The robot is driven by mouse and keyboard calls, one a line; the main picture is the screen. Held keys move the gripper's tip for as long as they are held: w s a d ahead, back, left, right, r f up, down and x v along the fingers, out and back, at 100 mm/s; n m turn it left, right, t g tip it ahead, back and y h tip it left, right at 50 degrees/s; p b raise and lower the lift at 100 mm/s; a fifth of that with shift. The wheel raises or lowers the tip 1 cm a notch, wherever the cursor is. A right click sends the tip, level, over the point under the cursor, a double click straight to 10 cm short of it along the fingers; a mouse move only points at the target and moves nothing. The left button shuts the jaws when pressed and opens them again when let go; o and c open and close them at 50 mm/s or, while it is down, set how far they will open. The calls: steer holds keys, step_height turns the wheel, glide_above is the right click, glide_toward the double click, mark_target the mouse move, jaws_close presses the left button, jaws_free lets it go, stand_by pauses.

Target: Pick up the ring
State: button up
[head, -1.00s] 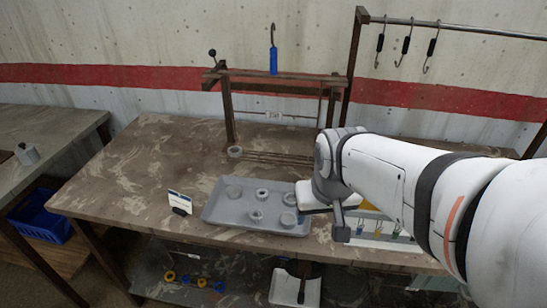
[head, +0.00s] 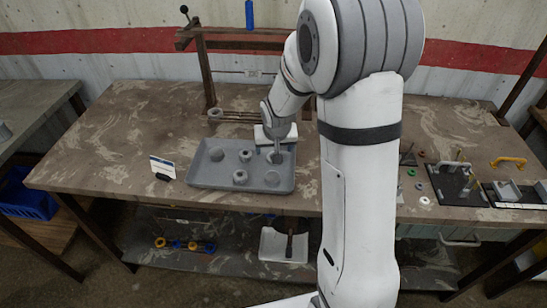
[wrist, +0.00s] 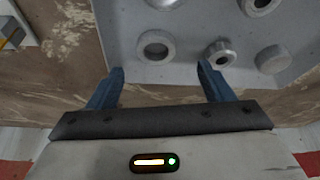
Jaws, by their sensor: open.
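A grey tray (head: 200,178) on the workbench holds several grey ring-like pieces. In the wrist view, a wide ring (wrist: 156,46) lies just beyond and between my fingertips. A smaller thick ring (wrist: 219,53) lies just beyond the right fingertip, and a squat round piece (wrist: 272,60) lies farther right. My gripper (wrist: 160,67) is open with its blue fingers apart and nothing between them. In the head view, my gripper (head: 276,156) points down over the tray's right back part. The height gap between fingers and rings cannot be told.
Another ring (head: 215,115) stands by the rack frame (head: 205,70) behind the tray. A black board with a yellow handle (head: 508,161) nearby is at the right. The bench's left part is clear.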

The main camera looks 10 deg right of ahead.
steer(key=shift+s+d+p+x, duration=0.1)
steer(key=shift+d+p+x, duration=0.05)
steer(key=shift+x, duration=1.2)
steer(key=shift+s+d+p+x, duration=0.1)
steer(key=shift+p+x, duration=0.05)
steer(key=shift+x, duration=1.15)
steer(key=shift+c, duration=0.3)
steer(key=c, duration=1)
